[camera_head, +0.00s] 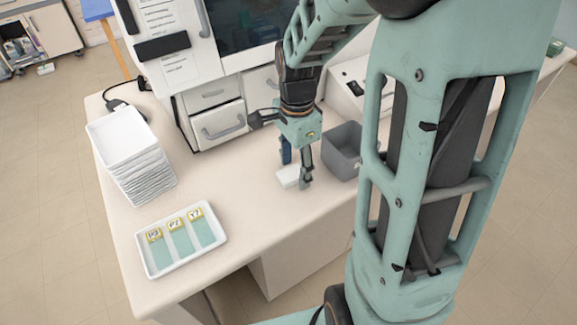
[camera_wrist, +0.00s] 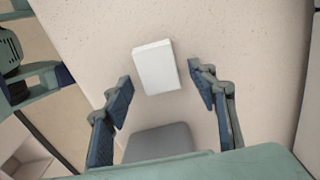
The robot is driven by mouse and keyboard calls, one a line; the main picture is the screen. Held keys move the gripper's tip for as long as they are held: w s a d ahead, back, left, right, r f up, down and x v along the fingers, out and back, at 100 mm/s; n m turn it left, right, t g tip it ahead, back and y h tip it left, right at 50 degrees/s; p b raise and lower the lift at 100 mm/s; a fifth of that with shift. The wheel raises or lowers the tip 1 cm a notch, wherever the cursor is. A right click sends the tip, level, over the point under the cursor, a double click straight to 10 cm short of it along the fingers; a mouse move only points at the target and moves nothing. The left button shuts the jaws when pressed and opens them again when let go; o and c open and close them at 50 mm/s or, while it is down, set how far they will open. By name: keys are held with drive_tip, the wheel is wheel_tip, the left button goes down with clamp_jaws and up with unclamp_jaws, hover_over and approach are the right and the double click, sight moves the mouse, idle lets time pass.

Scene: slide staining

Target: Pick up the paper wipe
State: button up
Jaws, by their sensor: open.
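The paper wipe is a small white block (camera_head: 288,177) lying flat on the beige bench, below my gripper in the head view. It also shows in the wrist view (camera_wrist: 156,68), tilted slightly, near the middle of the picture. My gripper (camera_head: 295,178) points down over it, and a finger hides part of its right side in the head view. In the wrist view my gripper (camera_wrist: 160,88) is open, with one finger on each side of the wipe and a gap between each finger and it. Nothing is held.
A grey bin (camera_head: 342,150) stands just right of my gripper. A white tray (camera_head: 150,275) with three labelled slides lies at the front left. A stack of white trays (camera_head: 135,165) stands behind it. A white cabinet with drawers (camera_head: 217,122) is at the back. Bench between is clear.

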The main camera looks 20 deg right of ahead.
drive_tip(key=c, duration=0.8)
